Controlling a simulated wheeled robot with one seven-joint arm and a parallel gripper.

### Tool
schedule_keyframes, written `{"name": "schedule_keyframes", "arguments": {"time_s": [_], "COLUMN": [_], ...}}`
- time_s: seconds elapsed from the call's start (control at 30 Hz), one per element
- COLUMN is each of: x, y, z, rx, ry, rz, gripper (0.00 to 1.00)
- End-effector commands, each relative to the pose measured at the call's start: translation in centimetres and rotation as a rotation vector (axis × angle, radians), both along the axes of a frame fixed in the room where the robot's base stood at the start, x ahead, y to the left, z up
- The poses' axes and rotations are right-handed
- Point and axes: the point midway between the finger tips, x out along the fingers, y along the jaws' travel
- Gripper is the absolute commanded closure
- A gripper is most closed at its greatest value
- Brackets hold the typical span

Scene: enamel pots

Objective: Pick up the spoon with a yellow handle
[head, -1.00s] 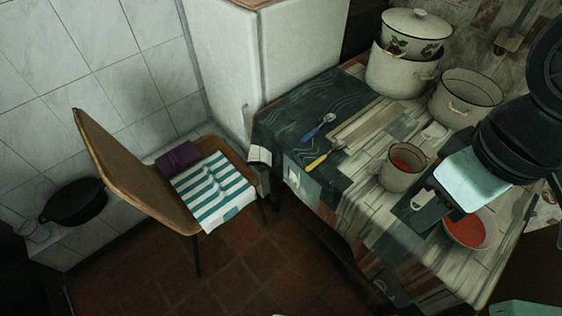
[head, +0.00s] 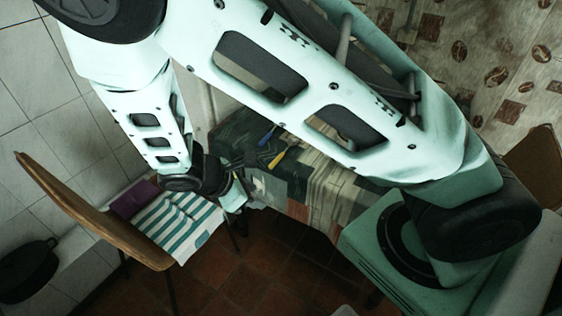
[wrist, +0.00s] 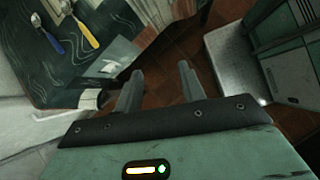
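The spoon with a yellow handle (head: 277,158) lies on the patterned table cloth in the head view. In the wrist view its yellow handle (wrist: 90,38) is at the upper left. A spoon with a blue handle (head: 266,138) lies beside it and also shows in the wrist view (wrist: 52,42). My gripper (wrist: 159,72) is open and empty, its two fingers apart. It is off the table's edge, over the floor side, with the spoons to its upper left in the wrist view. In the head view my arm hides much of the table.
A wooden chair (head: 95,215) with a striped towel (head: 175,222) and a purple cloth (head: 134,198) stands left of the table (head: 275,187). A black pan (head: 27,268) is at far left. Tiled floor (head: 235,275) is open below. The pots are hidden behind my arm.

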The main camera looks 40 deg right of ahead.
Motion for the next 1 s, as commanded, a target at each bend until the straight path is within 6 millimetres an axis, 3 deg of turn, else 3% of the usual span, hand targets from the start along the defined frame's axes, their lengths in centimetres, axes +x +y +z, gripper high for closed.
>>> {"name": "schedule_keyframes", "arguments": {"time_s": [0.03,0.1,0.33,0.57,1.0], "x": [1.3,3.5,9.0,10.9,13.5], "y": [-1.2,-2.7,-5.0,-6.0,-13.7], "z": [-2.1,-3.2,-3.8,-3.6,-6.9], "rx": [-0.085,-0.193,-0.465,-0.548,-0.545], "ry": [0.009,0.017,0.039,0.046,0.049], "rz": [0.074,0.172,0.415,0.481,0.478], "gripper": [0.6,0.6,0.6,0.6,0.6]}}
